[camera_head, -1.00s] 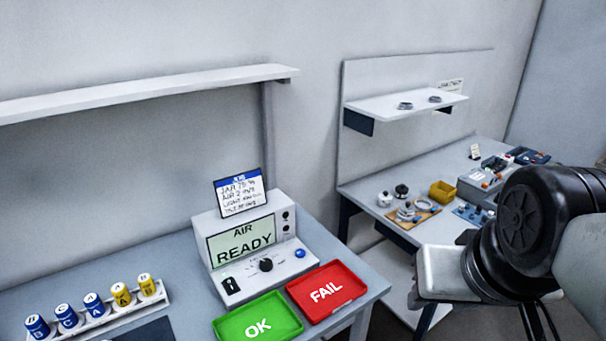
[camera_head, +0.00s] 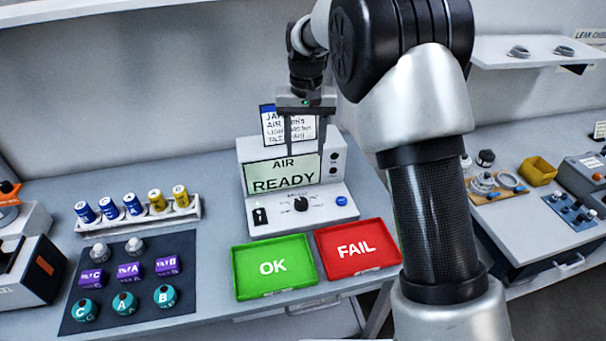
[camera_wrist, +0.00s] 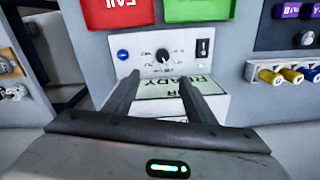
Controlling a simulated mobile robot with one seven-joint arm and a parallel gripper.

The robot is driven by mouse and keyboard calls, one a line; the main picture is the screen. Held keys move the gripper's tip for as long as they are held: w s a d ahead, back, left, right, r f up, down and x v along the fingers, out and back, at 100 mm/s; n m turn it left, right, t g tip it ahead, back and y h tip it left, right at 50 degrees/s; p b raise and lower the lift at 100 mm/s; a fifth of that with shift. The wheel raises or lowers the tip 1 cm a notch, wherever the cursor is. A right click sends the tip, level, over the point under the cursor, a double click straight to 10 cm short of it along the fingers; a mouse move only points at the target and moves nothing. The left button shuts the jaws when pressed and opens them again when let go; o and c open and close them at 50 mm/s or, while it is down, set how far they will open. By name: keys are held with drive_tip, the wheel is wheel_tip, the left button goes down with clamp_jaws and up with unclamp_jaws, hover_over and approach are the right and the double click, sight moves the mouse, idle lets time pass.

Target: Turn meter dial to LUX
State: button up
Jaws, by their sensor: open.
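The meter (camera_head: 252,203) is a white box on the bench with a screen reading AIR READY (camera_head: 282,174). Its black dial (camera_head: 301,204) sits on the sloped front panel, between a black switch (camera_head: 260,216) and a blue button (camera_head: 342,201). The wrist view shows the dial (camera_wrist: 162,56) upside down, with small marks around it too small to read. My gripper (camera_head: 303,148) is open and empty, above and behind the dial, in front of the screen's upper edge. In the wrist view its two fingers (camera_wrist: 155,88) reach toward the panel, apart from the dial.
A green OK tray (camera_head: 240,275) and a red FAIL tray (camera_head: 383,228) lie in front of the meter. A note card (camera_head: 272,127) stands behind it. A rack of blue and yellow cylinders (camera_head: 193,213) and a dark mat (camera_head: 75,316) with labelled pieces are to the left.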

sight(301, 201)
drive_tip(key=f, duration=1.3)
drive_tip(key=a+f+p, duration=0.1)
drive_tip(key=f, duration=0.5)
drive_tip(key=shift+w+f, duration=0.25)
drive_tip(key=shift+w, duration=0.05)
drive_tip(key=c, duration=1)
